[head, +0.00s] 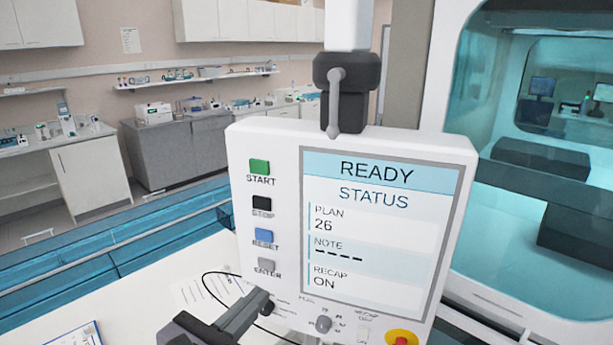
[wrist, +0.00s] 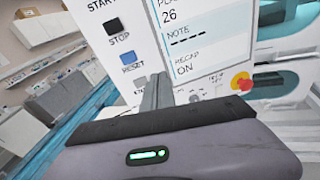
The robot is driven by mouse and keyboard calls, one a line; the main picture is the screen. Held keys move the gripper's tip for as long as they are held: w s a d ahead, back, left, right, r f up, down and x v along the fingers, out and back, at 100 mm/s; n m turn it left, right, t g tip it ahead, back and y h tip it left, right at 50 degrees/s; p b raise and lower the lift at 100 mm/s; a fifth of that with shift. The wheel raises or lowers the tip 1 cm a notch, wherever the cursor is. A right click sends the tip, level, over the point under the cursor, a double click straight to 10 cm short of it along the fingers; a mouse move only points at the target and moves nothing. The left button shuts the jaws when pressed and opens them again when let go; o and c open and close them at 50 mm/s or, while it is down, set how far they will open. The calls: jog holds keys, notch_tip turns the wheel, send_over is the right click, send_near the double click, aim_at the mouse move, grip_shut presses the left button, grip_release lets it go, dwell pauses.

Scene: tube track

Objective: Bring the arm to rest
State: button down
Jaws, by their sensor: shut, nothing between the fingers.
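My gripper (head: 258,301) is at the bottom of the head view, in front of the lower left part of a white control panel (head: 240,215). In the wrist view my gripper (wrist: 157,88) has its grey fingers together, with nothing between them, pointing at the panel just right of the grey ENTER button. I cannot tell whether the fingertips touch the panel. The screen (head: 375,235) reads READY, STATUS, PLAN 26, NOTE with dashes, RECAP ON.
The panel has START (head: 259,167), STOP (head: 261,203), RESET (head: 264,236) and ENTER (head: 266,265) buttons, and a red knob (wrist: 241,81) on yellow. It hangs from a dark joint (head: 347,90). A glass-fronted machine (head: 480,200) stands right; lab benches (head: 180,150) stand behind.

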jog(key=s+d+f+m+g+h+b, duration=0.1)
jog(key=d+f+m+g+b, duration=0.1)
jog(key=d+f+m+g, duration=0.45)
jog(key=s+d+f+m+g+h+b, duration=0.1)
jog(key=d+f+m, duration=0.15)
jog(key=d, duration=0.75)
jog(key=s+d+f+m+g+y+b, duration=0.1)
jog(key=s+f+m+y+b, duration=0.2)
jog(key=m, duration=0.9)
jog(key=s+d+f+m+g+y+b, duration=0.1)
jog(key=s+m+y, duration=0.5)
jog(key=m, duration=0.7)
notch_tip(320, 180, down, 4)
jog(key=d+y+b, duration=0.1)
jog(key=b, duration=0.1)
jog(key=shift+s+d+m+y+b, duration=0.2)
jog(key=shift+m+y+b, duration=0.1)
jog(key=shift+y+b, duration=0.1)
jog(key=shift+r, duration=0.15)
